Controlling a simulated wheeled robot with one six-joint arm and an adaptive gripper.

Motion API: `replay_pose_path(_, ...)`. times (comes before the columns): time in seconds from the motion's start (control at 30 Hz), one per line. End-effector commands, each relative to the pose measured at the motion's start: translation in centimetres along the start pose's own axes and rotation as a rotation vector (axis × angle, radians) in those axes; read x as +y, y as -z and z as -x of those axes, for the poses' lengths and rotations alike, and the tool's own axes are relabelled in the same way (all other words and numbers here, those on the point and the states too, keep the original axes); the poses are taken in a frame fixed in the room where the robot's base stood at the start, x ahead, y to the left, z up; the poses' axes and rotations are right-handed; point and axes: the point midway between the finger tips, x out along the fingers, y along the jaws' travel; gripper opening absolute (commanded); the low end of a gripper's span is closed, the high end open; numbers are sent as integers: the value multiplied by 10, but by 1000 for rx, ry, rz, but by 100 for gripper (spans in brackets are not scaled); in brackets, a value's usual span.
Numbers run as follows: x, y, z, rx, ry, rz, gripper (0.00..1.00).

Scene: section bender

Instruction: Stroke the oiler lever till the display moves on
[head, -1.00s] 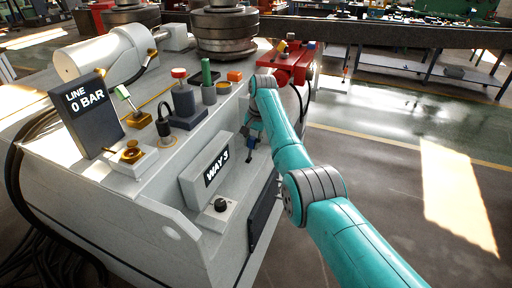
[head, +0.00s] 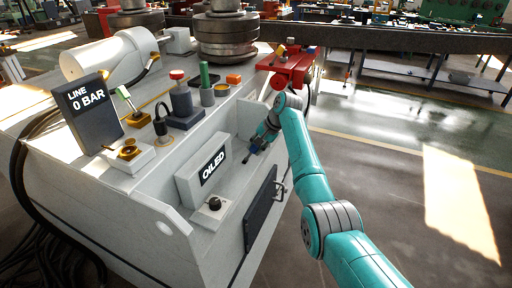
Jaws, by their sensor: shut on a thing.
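The display (head: 203,172) is a grey box on the machine's front shelf, and its dark screen reads "OILED". My gripper (head: 252,149) is at the back of the shelf, to the right of the display. It is shut on the oiler lever (head: 246,158), a small dark piece at the fingertips. The lever is tiny here and partly hidden by the fingers, so its exact tilt is hard to tell.
A box with a black knob (head: 213,204) sits in front of the display. A panel (head: 87,110) reading "LINE 0 BAR" stands at left. A red block (head: 290,66) is behind my arm. Open floor lies to the right.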

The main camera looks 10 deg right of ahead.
Motion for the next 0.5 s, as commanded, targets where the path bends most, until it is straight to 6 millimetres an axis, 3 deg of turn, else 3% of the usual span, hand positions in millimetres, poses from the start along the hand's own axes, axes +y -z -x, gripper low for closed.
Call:
replay_pose_path(0.1, 3, -1, -2, -4, -5, -2, 0)
replay_pose_path(0.13, 3, -1, -2, -4, -6, -2, 34)
replay_pose_path(0.2, 3, -1, -2, -4, -6, -2, 51)
replay_pose_path(0.5, 2, 0, -1, -1, -4, -1, 54)
